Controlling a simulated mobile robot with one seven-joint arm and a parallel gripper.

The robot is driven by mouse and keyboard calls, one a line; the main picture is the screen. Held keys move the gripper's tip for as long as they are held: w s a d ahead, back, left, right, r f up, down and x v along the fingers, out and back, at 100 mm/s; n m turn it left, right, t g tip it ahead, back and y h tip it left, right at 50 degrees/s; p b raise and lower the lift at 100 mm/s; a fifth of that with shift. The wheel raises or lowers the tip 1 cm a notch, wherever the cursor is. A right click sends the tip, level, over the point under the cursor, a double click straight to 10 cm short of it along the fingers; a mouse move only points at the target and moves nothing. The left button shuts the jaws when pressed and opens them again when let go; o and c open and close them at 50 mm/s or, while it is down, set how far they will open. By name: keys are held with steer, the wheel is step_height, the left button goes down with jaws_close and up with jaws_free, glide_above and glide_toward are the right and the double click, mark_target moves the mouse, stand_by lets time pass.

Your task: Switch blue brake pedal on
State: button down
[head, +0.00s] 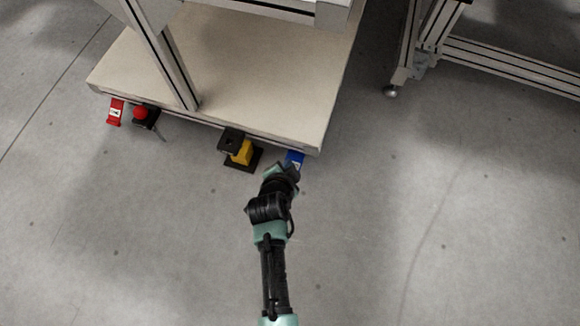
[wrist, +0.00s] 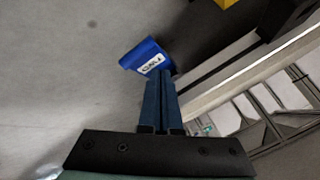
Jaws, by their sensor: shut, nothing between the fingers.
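The blue brake pedal (head: 294,157) is at the near right corner of the low platform, partly hidden by my arm in the head view. In the wrist view the blue pedal (wrist: 146,58) carries a white label with dark lettering that I cannot read surely. My gripper (wrist: 160,78) is shut and empty. Its fingertips are at the pedal's lower edge in the wrist view, close to the label; I cannot tell whether they touch it. In the head view my gripper (head: 286,170) is at the pedal, its fingertips not clearly visible.
A yellow and black foot switch (head: 241,152) stands just left of the pedal. A red pedal (head: 115,112) and a red button on a black box (head: 142,115) are at the platform's left. The platform (head: 270,80) bears a metal frame. The floor in front is clear.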

steer(key=shift+f, duration=0.15)
steer(key=shift+f+b, duration=0.3)
steer(key=shift+b, duration=0.1)
steer(key=shift+s+f+b, duration=0.1)
steer(key=shift+f+b, duration=1.2)
steer(key=shift+f, duration=0.3)
stand_by(1.4)
steer(key=shift+r, duration=0.15)
steer(key=shift+r+p, duration=1.9)
steer(key=shift+r, duration=0.05)
steer(key=r+p, duration=0.4)
steer(key=r, duration=0.1)
steer(key=shift+w+p, duration=0.25)
steer(key=shift+p, duration=0.1)
